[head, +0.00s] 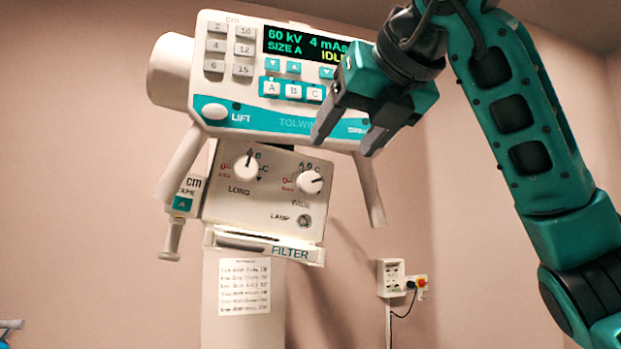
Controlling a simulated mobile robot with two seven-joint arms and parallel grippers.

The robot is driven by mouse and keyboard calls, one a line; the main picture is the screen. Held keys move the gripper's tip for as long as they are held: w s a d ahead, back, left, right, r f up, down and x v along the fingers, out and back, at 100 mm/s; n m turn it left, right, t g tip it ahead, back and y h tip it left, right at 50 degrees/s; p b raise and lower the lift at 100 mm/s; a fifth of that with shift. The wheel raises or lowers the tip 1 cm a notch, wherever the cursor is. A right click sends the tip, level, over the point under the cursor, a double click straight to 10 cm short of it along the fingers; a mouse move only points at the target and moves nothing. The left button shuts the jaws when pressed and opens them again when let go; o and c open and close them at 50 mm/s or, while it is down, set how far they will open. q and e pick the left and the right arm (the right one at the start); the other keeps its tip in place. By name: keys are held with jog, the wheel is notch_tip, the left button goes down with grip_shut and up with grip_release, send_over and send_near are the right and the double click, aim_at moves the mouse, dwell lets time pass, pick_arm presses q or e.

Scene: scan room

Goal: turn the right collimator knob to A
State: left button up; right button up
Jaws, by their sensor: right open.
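The right collimator knob (310,182), a white dial marked WIDE, is on the collimator box (268,210) below the control panel. Its pointer line is turned toward the right, near the C mark. The left knob (248,166), marked LONG, points up near B. My right gripper (345,145) is in front of the control panel, up and to the right of the WIDE knob. Its dark fingers are apart and empty, pointing down and left, and do not appear to touch the knob. It hides part of the panel's right side. My left gripper is not in view.
The control panel (245,112) with its lit display (300,45) overhangs the box. Two handles (368,190) hang beside it. A tape unit (187,194) is at the left, the filter slot (262,246) below. A wall socket (391,277) is lower right.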

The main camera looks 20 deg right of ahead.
aim_at(312, 182)
jog(key=p+x, duration=0.1)
jog(key=x, duration=0.8)
jog(key=shift+w+a+f, duration=0.15)
jog(key=shift+w, duration=0.15)
jog(key=shift+w+f, duration=0.15)
jog(key=shift+w, duration=0.2)
jog(key=shift+w+f+p, duration=0.1)
jog(key=shift+w+p, duration=0.15)
jog(key=shift+p, duration=0.05)
jog(key=shift+c, duration=0.3)
jog(key=c, duration=1)
jog(key=shift+o, duration=0.2)
